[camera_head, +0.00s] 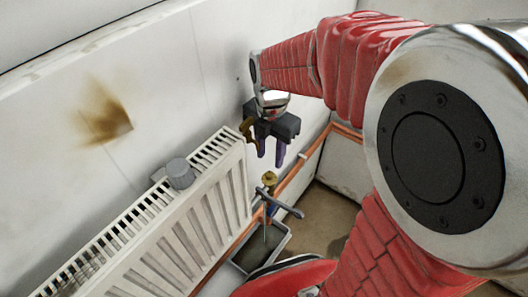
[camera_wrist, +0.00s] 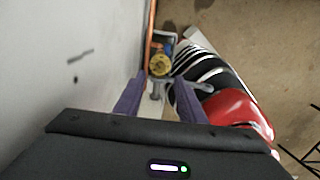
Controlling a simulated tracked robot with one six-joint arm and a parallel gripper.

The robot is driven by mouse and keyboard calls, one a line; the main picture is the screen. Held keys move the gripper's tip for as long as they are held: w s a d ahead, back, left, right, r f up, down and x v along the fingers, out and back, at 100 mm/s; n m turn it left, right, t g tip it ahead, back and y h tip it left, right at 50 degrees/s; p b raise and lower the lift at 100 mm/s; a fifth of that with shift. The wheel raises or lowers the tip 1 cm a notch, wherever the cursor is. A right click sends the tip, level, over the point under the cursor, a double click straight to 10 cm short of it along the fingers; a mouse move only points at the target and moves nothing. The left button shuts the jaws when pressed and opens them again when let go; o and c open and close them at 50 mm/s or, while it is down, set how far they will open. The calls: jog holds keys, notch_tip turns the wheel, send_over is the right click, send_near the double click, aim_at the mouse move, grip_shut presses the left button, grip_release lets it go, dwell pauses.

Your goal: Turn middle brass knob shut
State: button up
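A round brass knob (camera_head: 269,178) stands upright beside the right end of the white radiator (camera_head: 192,225). In the wrist view the brass knob (camera_wrist: 160,65) shows from above, just beyond the gap between my fingers. My gripper (camera_head: 271,155) points down above the knob, apart from it. I see one brass knob clearly, so I cannot tell which one is the middle. A small brass-coloured piece (camera_head: 247,127) shows beside my gripper, partly hidden.
A grey bar-shaped handle (camera_head: 281,204) sits just below the knob, over a grey tray (camera_head: 279,238) on the floor. A copper pipe (camera_head: 297,172) runs along the wall. The wall (camera_head: 150,70) is close to my gripper's left.

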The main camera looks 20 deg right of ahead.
aim_at(270, 173)
notch_tip(270, 173, down, 7)
jog(key=shift+f, duration=0.1)
dwell(0.3)
jog(key=shift+c, duration=0.5)
grip_shut()
